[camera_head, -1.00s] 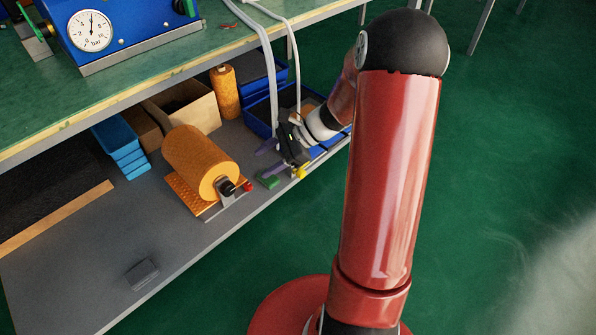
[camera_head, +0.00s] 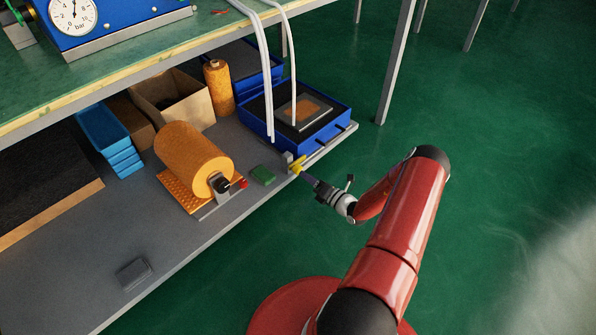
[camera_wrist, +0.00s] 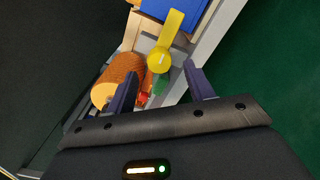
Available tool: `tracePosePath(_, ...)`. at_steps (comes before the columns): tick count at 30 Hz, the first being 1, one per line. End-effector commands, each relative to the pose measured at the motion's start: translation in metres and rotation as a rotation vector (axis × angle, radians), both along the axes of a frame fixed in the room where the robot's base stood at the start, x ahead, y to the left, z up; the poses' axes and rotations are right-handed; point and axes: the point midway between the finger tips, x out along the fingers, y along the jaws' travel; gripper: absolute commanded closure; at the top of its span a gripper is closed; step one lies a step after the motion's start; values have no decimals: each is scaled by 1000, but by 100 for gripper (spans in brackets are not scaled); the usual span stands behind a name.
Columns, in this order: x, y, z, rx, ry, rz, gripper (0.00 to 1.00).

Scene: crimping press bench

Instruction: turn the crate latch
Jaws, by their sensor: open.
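The crate latch is a yellow piece with a round hub and a short arm (camera_wrist: 163,52) in the wrist view, fixed on a pale block at the shelf's front edge. It also shows small and yellow in the head view (camera_head: 297,165), by the near corner of the blue crate (camera_head: 327,128). My gripper (camera_wrist: 160,82) is open and empty, and its two dark fingers point toward the latch. In the head view my gripper (camera_head: 309,180) is just in front of the shelf edge, close to the latch. I cannot tell whether a fingertip touches it.
An orange roll (camera_head: 190,160) on a stand and a green block (camera_head: 262,175) are on the shelf left of the latch. Two pale hoses (camera_head: 267,80) hang down near the crate. The bench top is above the shelf. Open green floor lies in front.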

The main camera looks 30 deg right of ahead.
Motion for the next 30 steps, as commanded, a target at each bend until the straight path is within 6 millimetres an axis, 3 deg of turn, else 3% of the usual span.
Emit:
tracePosePath(9,46,18,0,-3,-1,5,47)
tracePosePath(21,55,22,0,-3,0,4,47)
tracePosePath(30,55,21,0,-3,0,4,85)
